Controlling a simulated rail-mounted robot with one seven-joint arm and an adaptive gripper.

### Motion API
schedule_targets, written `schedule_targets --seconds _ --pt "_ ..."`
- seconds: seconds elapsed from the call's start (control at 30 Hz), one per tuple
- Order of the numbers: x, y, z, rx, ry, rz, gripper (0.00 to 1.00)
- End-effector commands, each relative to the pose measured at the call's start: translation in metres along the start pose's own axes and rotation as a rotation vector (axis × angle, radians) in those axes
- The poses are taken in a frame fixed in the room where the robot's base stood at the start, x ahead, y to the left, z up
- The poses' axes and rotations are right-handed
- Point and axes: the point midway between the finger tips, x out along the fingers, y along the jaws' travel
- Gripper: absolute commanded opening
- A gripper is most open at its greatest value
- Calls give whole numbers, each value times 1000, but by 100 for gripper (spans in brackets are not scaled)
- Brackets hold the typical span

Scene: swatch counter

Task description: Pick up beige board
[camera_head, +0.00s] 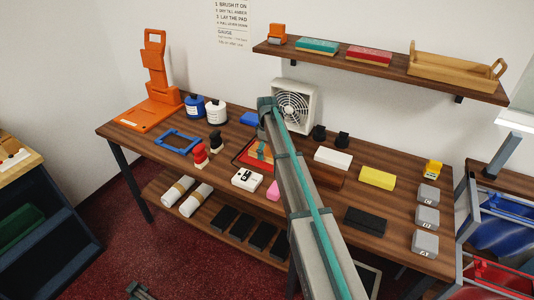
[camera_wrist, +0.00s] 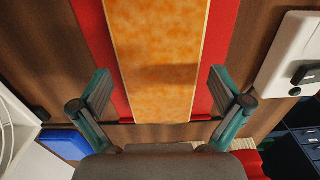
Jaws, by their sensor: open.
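A flat board (camera_wrist: 163,55) with a mottled orange face and thin pale beige edges lies between my fingers in the wrist view. It lies over a wider red piece (camera_wrist: 223,50) that shows on both sides. No other plainly beige board is visible. My gripper (camera_wrist: 161,95) is open, one finger on each side of the board, over the red strips. The height gap is hard to judge.
A fan (camera_head: 295,104) and blue block (camera_head: 250,118) stand behind. A white block (camera_head: 332,157) and yellow block (camera_head: 377,178) lie right. A shelf (camera_head: 380,68) overhangs the back.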

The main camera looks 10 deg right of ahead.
Motion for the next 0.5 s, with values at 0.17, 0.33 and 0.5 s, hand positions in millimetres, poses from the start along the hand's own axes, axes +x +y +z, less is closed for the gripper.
schedule_targets --seconds 0.17,0.33,0.5 --pt "0 0 0 0 0 0 93" --pt "0 0 0 0 0 0 65" --pt "0 0 0 0 0 0 37"
